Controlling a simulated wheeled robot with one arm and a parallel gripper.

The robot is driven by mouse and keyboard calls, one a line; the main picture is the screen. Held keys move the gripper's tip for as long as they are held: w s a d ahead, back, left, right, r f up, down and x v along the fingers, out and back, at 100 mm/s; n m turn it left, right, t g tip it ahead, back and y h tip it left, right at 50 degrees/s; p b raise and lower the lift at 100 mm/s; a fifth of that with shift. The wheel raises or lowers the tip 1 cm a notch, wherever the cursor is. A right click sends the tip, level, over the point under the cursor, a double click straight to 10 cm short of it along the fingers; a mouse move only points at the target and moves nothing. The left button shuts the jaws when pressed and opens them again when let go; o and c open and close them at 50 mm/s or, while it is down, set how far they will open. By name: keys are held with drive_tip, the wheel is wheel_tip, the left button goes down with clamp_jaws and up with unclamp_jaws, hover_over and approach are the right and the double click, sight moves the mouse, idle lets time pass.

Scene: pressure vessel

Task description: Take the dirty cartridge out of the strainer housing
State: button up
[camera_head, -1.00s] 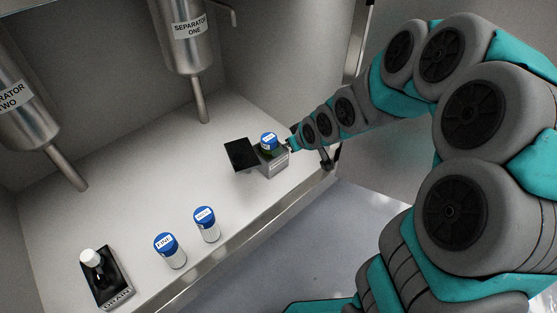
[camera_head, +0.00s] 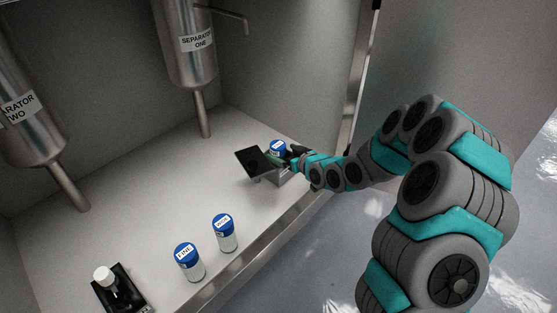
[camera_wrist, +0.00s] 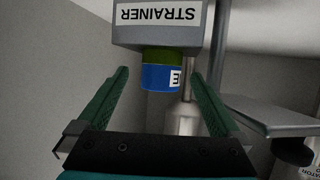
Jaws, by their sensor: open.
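The dirty cartridge, with a blue cap (camera_head: 277,147), stands upright in the strainer housing at the back right of the bench. In the wrist view its blue cap (camera_wrist: 158,78) and a green band show against the housing (camera_wrist: 160,33), whose STRAINER label appears upside down. The housing's dark lid (camera_head: 257,161) is swung open to the left; its plate shows at the right of the wrist view (camera_wrist: 265,116). My gripper (camera_wrist: 160,73) is open, with one green finger on each side of the cap and visible gaps to both. In the head view my wrist partly hides the housing.
Two blue-capped cartridges, FINE (camera_head: 189,262) and another (camera_head: 224,233), stand near the bench's front edge. A black holder (camera_head: 122,290) with a white-topped item is at front left. Separator one (camera_head: 187,45) and separator two (camera_head: 28,120) hang above. The middle bench is clear.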

drive_tip(key=x, duration=0.3)
drive_tip(key=shift+w+a+f, duration=0.1)
drive_tip(key=shift+a+f, duration=0.15)
drive_tip(key=shift+f, duration=0.05)
drive_tip(key=shift+w+a+f, duration=0.1)
drive_tip(key=shift+w+a, duration=0.05)
drive_tip(key=shift+w, duration=0.2)
drive_tip(key=shift+c, duration=0.4)
clamp_jaws()
